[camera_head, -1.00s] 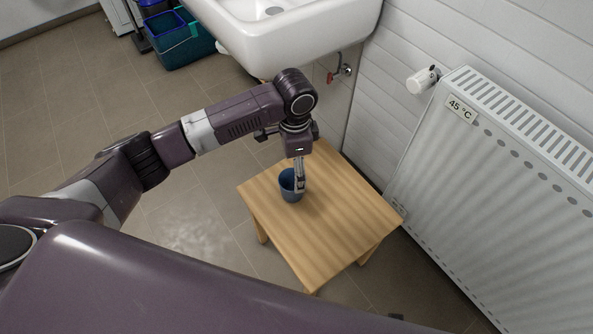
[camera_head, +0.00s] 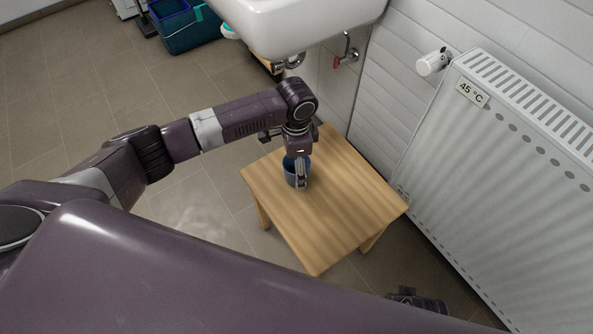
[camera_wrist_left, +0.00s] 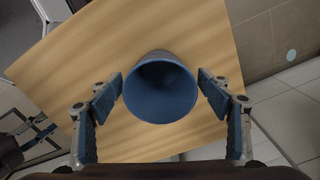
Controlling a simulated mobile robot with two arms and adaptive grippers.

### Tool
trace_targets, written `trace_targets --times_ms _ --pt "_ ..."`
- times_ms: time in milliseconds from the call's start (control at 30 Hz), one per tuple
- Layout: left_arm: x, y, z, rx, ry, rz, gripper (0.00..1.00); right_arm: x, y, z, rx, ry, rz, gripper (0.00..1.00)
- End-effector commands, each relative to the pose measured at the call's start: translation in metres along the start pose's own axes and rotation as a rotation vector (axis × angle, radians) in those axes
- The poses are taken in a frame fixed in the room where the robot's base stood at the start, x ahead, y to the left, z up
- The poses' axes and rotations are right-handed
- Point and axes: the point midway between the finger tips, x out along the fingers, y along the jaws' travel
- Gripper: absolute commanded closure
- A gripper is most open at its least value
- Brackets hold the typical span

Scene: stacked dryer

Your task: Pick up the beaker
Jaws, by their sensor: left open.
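The beaker (camera_head: 290,177) is a blue cup standing on a small wooden table. In the left wrist view the beaker (camera_wrist_left: 161,92) shows its round open mouth near the middle of the picture. My left gripper (camera_head: 300,181) points down at the beaker from above and partly covers it in the head view. In the left wrist view my left gripper (camera_wrist_left: 161,83) is open, with one blue-padded finger on each side of the beaker. Small gaps seem to show between the pads and the beaker. A dark part of mine, perhaps the right gripper (camera_head: 415,300), shows at the lower right; its fingers are unclear.
The wooden table (camera_head: 345,205) has a bare top around the beaker. A white radiator (camera_head: 510,180) stands to its right by the wall. A white sink (camera_head: 300,25) hangs behind it. A teal bucket (camera_head: 190,35) is on the floor at the back left.

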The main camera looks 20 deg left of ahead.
Motion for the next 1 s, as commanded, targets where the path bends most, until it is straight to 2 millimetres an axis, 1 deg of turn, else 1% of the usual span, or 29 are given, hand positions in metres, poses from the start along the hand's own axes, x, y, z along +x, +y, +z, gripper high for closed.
trace_targets --times_ms 33,67,433,800,933,1000 --pt "0.0 0.0 0.0 0.0 0.0 0.0 0.29 0.0 0.0 0.0 0.0 0.0 0.0 0.6" --pt "0.0 0.0 0.0 0.0 0.0 0.0 0.31 0.0 0.0 0.0 0.0 0.0 0.0 0.6" --pt "0.0 0.0 0.0 0.0 0.0 0.001 0.71 0.0 0.0 0.0 0.0 0.0 0.0 0.6" --pt "-0.002 0.0 0.0 0.0 0.001 0.0 0.71 0.0 0.0 0.0 0.0 0.001 0.0 0.6" --pt "-0.008 0.0 -0.001 0.0 0.001 0.0 0.71 0.0 0.0 -0.001 0.0 0.005 0.0 0.6" --pt "-0.014 0.0 -0.001 0.0 0.002 0.0 0.71 0.004 0.0 0.002 -0.001 0.002 0.0 0.6"
